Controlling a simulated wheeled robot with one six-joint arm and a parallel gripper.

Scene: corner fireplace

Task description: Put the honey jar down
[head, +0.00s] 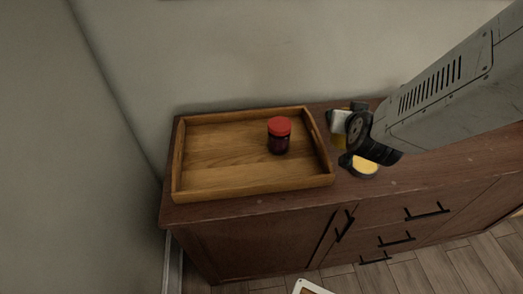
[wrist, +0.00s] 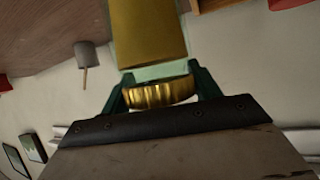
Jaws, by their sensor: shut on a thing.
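The honey jar (wrist: 148,35) has an amber-yellow body and a ribbed gold lid. In the wrist view my gripper (wrist: 158,82) is shut on it, with a green finger on each side around the lid, and the body extends away from the palm. In the head view my gripper is over the cabinet top, just right of the tray, and a yellow patch that looks like part of the jar (head: 365,166) shows below my wrist. My wrist hides the rest. I cannot tell whether the jar touches the cabinet top.
A wooden tray (head: 205,188) lies on the left part of the dark wooden cabinet (head: 250,222). A dark jar with a red lid (head: 279,136) stands in its right half. The tray's left half is empty. Walls border the cabinet behind and at left.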

